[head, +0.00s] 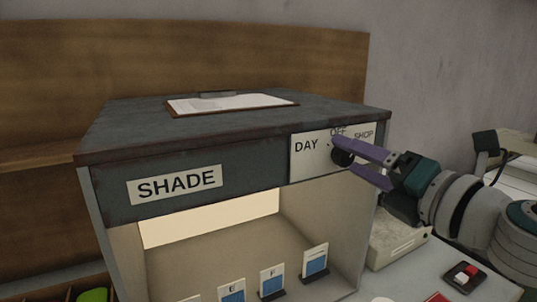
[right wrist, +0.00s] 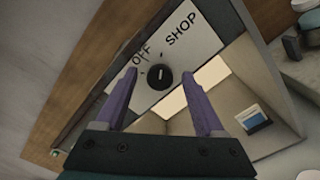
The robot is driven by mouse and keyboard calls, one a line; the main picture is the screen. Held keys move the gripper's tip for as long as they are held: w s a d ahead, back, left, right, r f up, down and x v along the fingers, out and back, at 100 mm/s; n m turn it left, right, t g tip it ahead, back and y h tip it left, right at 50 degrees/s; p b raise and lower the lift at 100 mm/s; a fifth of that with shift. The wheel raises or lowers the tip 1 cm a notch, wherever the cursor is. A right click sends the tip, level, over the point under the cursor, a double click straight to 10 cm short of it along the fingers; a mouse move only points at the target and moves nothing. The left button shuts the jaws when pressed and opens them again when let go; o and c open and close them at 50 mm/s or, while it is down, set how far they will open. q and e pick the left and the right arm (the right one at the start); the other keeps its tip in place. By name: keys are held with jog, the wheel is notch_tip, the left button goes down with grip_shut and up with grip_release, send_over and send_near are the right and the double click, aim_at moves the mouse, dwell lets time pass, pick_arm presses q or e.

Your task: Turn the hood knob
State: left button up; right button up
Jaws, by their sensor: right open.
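The hood knob (right wrist: 159,77) is a round black dial with a short pale mark, on a white panel (right wrist: 190,45) lettered OFF and SHOP in the right wrist view. The mark points roughly between those words; I cannot tell the exact setting. In the head view the panel (head: 309,160) also reads DAY, and the knob (head: 341,158) is partly hidden by my fingers. My right gripper (head: 345,155) is open, its purple fingers on either side of the knob. In the right wrist view the gripper (right wrist: 161,82) shows gaps beside the knob. My left gripper is not in view.
The grey hood (head: 240,163) carries a SHADE label (head: 174,185) and a clipboard (head: 232,103) on top. Several small cards stand inside its lit opening. A pale box (head: 398,243) and a switch box (head: 465,276) lie right of it, below my right arm.

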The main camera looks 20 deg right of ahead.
jog(key=s+b, duration=0.3)
jog(key=s, duration=0.7)
jog(key=shift+d, duration=0.4)
